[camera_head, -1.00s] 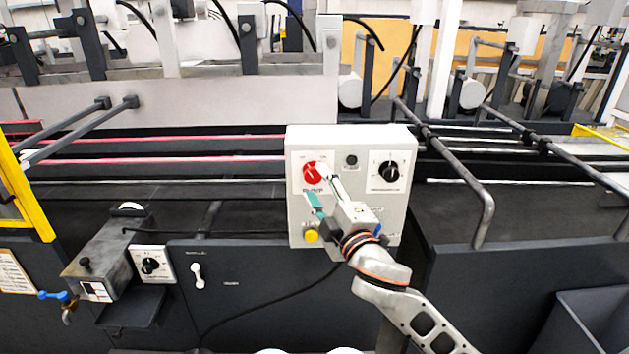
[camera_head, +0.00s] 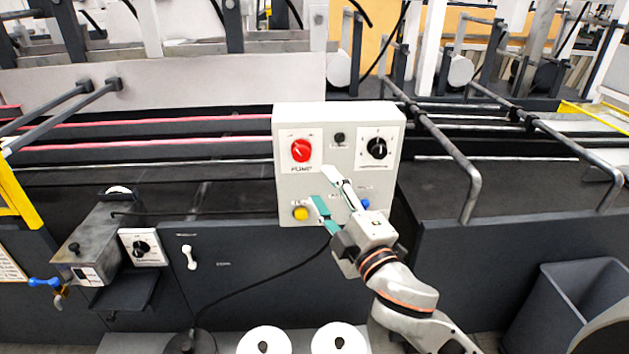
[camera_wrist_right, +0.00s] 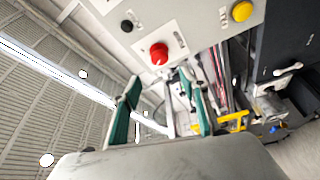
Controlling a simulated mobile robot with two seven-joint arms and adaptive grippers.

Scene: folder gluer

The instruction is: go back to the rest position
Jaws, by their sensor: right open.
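My right gripper (camera_head: 322,191) is open and empty in front of the lower part of the grey control box (camera_head: 318,120). Its two green-padded fingers also show in the right wrist view (camera_wrist_right: 165,105), spread apart. The box carries a red knob (camera_head: 301,151), a black knob (camera_head: 376,148), a small black button (camera_head: 340,139), a yellow button (camera_head: 301,214) and a blue button (camera_head: 366,203) close behind the gripper. The red knob also shows above the fingers in the right wrist view (camera_wrist_right: 159,54). I cannot tell the exact gap to the box. My left gripper is not in view.
Behind the box runs the dark machine with grey rails (camera_head: 440,145) and red bars. At left are a metal unit (camera_head: 95,245), a small dial panel (camera_head: 143,247) and a blue-handled valve (camera_head: 45,282). A dark bin (camera_head: 565,300) stands at lower right.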

